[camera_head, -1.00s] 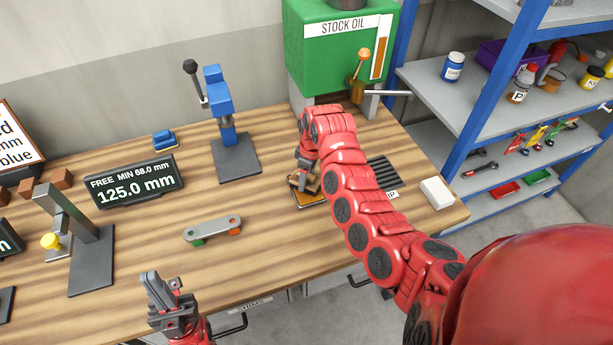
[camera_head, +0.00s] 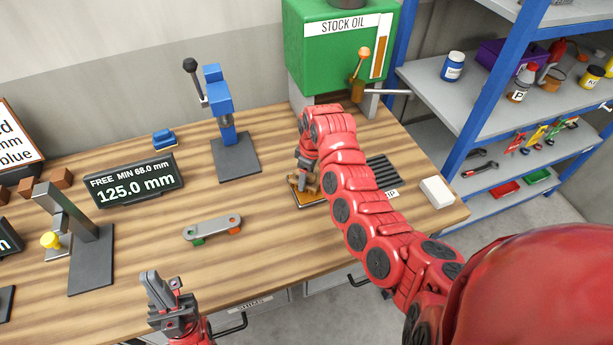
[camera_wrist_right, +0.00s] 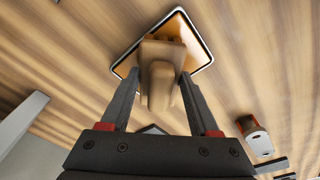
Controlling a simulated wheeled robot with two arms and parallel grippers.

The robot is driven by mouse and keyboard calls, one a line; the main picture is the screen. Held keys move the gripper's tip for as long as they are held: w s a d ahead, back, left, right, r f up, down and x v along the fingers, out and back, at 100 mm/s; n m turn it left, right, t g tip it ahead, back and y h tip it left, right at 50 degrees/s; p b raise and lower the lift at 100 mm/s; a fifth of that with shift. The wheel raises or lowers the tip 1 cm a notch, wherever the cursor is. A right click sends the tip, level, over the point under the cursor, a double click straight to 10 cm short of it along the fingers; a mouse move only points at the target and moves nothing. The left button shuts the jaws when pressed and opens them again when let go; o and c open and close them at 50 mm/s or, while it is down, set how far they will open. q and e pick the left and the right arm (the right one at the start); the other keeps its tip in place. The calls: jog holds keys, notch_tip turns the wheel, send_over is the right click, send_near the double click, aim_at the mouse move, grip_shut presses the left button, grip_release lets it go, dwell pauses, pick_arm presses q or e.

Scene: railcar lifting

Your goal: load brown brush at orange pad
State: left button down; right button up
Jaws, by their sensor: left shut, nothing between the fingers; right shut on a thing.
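The brown brush (camera_wrist_right: 160,78) is between the fingers of my right gripper (camera_wrist_right: 159,80) in the right wrist view, which is shut on it. The brush is at the orange pad (camera_wrist_right: 193,42), a small dark-rimmed tray with an orange face, and covers part of it. In the head view my right gripper (camera_head: 304,178) is low over the pad (camera_head: 311,199). Whether the brush touches the pad cannot be told. My left gripper (camera_head: 160,290) is shut and empty near the table's front edge.
A grey link with green and orange feet (camera_head: 212,229) lies left of the pad. A blue press (camera_head: 231,140), a blue brush (camera_head: 163,139) and a display (camera_head: 137,183) stand behind. A ribbed black mat (camera_head: 383,172) and white block (camera_head: 437,192) lie right. The front middle is clear.

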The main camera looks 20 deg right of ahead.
jog(key=shift+r+p, duration=0.4)
jog(key=shift+r, duration=3.1)
jog(key=shift+f, duration=0.1)
